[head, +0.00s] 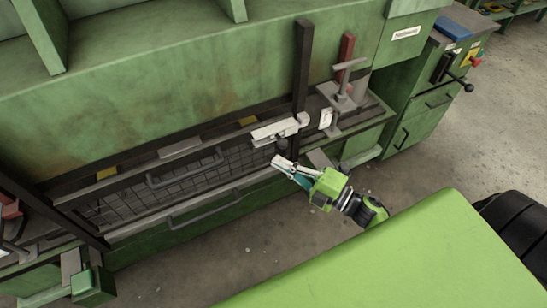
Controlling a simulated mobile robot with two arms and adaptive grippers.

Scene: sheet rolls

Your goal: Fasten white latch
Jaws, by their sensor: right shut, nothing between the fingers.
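The white latch (275,131) is a pale, blocky bar at the right end of the machine's mesh guard, beside a dark upright post. My right gripper (280,163), green and grey with pale fingertips, is just below and in front of it. Its fingers are shut and empty, and point up and left toward the guard. A small gap seems to show between the fingertips and the latch; contact cannot be told for certain. How far the latch is closed is too small to tell. My left gripper is not in view.
The mesh guard (185,178) with grey handles spans the green machine's front (140,80). A grey clamp with a handle (342,92) stands to the right of the post. A small white plate (325,119) is near it. Grey floor (250,240) lies open in front.

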